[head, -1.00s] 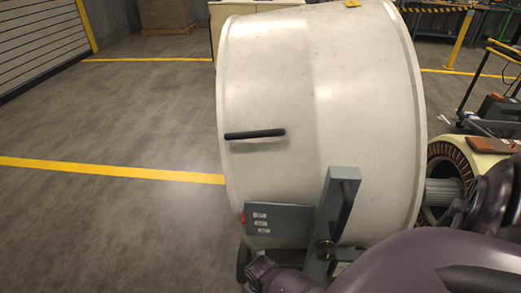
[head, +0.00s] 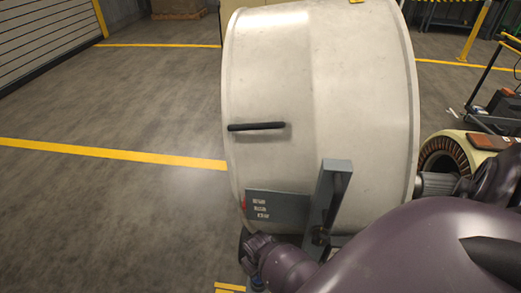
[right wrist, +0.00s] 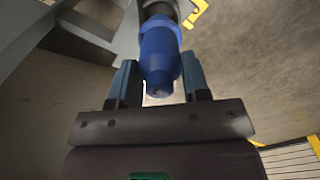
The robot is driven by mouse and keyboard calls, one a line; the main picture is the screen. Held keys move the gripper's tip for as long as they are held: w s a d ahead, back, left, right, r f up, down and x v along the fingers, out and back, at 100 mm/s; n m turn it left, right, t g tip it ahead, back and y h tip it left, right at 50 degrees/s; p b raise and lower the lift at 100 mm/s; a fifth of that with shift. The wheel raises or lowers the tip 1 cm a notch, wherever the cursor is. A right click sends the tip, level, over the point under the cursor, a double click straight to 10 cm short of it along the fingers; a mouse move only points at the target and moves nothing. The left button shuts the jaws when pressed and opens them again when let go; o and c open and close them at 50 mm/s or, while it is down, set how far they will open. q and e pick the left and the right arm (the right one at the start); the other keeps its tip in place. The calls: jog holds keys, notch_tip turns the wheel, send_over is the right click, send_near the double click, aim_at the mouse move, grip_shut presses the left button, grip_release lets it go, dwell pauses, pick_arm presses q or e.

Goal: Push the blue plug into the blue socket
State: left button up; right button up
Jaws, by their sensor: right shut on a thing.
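In the right wrist view, the blue plug (right wrist: 158,48) is a rounded blue cylinder between the two blue-grey fingers of my right gripper (right wrist: 159,80). My right gripper is shut on it. The plug's far end meets a dark cylindrical part (right wrist: 158,9) at the top edge; I cannot tell whether this is the socket or part of the plug. No blue socket can be made out in either view. In the head view, my purple arm covers the lower right, and the plug and fingers are hidden. My left gripper is not in view.
A large pale drum (head: 355,100) with a black handle (head: 256,127) fills the middle of the head view. A grey box (head: 280,207) and upright bracket (head: 325,205) stand at its lower front. A copper-wound ring (head: 443,155) is at right. Floor at left is clear.

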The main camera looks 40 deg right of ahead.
jog(key=shift+w+r+p, duration=0.1)
jog(key=shift+r+p, duration=0.55)
jog(key=shift+r, duration=0.4)
jog(key=shift+r+p, duration=0.35)
jog(key=shift+r, duration=0.15)
